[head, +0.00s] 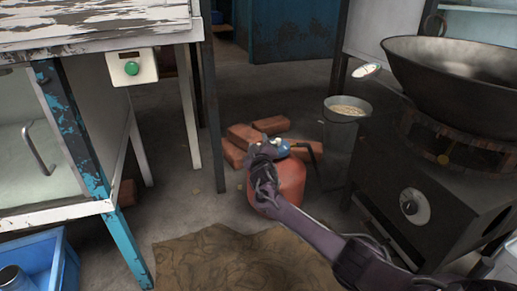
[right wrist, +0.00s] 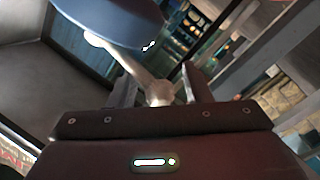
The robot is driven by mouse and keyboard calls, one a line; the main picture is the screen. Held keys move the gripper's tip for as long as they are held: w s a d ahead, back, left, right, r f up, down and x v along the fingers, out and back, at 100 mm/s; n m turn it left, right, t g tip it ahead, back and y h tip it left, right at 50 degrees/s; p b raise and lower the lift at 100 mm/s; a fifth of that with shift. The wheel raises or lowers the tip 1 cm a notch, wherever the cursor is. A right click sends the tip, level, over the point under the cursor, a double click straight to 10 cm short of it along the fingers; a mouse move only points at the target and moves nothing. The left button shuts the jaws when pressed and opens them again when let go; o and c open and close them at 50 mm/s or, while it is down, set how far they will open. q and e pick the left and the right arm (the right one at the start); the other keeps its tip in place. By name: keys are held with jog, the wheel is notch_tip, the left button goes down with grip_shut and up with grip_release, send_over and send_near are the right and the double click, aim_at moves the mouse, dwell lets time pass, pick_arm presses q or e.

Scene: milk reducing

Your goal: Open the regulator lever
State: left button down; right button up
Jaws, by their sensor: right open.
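The regulator (head: 281,147) is a small blue fitting on top of the red gas cylinder (head: 290,182) on the floor. My right gripper (head: 264,152) is at the left side of the regulator, and my arm covers part of the cylinder. In the right wrist view, the open fingers (right wrist: 158,82) stand on either side of a pale rounded piece (right wrist: 158,93), likely the lever. A pale stem runs from it up to a blue rounded body (right wrist: 112,18). I cannot tell whether the fingers touch the piece. My left gripper is not in view.
Red bricks (head: 243,136) lie behind the cylinder. A grey bucket (head: 346,112) and a stove with a wok (head: 455,65) stand right. A worn table (head: 95,30) stands left, a brown mat (head: 235,260) in front.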

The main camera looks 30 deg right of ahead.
grip_shut()
dwell(0.3)
jog(key=shift+s+a+f+p, duration=0.1)
jog(key=shift+p, duration=0.2)
dwell(0.3)
